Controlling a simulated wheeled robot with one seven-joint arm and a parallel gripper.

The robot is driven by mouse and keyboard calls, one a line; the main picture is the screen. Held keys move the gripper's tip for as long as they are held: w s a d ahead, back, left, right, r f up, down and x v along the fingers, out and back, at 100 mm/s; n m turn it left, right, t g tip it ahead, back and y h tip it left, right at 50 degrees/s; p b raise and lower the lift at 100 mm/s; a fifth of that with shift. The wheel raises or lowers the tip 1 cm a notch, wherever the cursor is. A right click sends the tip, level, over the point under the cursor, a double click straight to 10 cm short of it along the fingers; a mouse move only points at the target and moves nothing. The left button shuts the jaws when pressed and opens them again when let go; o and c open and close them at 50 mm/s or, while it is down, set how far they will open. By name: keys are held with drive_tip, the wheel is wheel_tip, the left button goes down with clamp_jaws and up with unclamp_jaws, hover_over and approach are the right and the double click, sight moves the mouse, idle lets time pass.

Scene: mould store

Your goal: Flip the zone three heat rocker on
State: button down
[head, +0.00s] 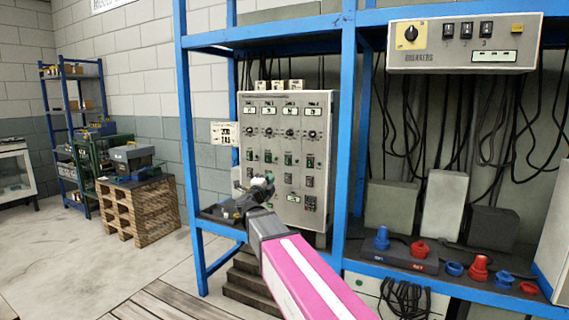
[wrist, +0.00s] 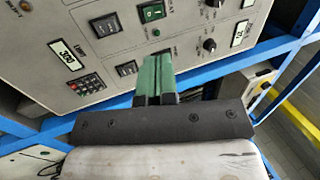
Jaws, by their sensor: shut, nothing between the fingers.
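The grey heat control panel (head: 283,200) stands on the blue frame, with several zone columns of displays, knobs and rockers. Counting from the left, the third column's rocker (head: 288,159) looks green; its on or off position is too small to tell. My gripper (head: 258,192) is in front of the panel's lower left part, below that rocker. In the wrist view its green fingers (wrist: 154,62) are together and empty, close to the panel face; contact cannot be told. A green rocker (wrist: 152,11) shows beyond the fingertips, with dark rockers (wrist: 107,25) to its left. Its zone label is unreadable.
A breaker box (head: 462,43) hangs at the upper right. Blue frame posts (head: 350,120) stand right of the panel. Red and blue connectors (head: 419,249) sit on the lower right shelf. A wooden pallet stack (head: 140,208) stands at left, with open floor before it.

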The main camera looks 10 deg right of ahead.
sight(287, 158)
drive_tip(key=shift+s+r+m+g+h, duration=0.2)
drive_tip(key=shift+m+g+h, duration=0.1)
drive_tip(key=x, duration=1.3)
drive_tip(key=shift+w, duration=0.1)
drive_tip(key=shift+w+d+r, duration=0.2)
drive_tip(key=shift+w+d, duration=0.05)
drive_tip(key=shift+w, duration=0.1)
drive_tip(key=shift+w+d+r, duration=0.2)
drive_tip(key=shift+w, duration=0.05)
drive_tip(key=shift+s, duration=0.1)
drive_tip(key=shift+s+a+f, duration=0.1)
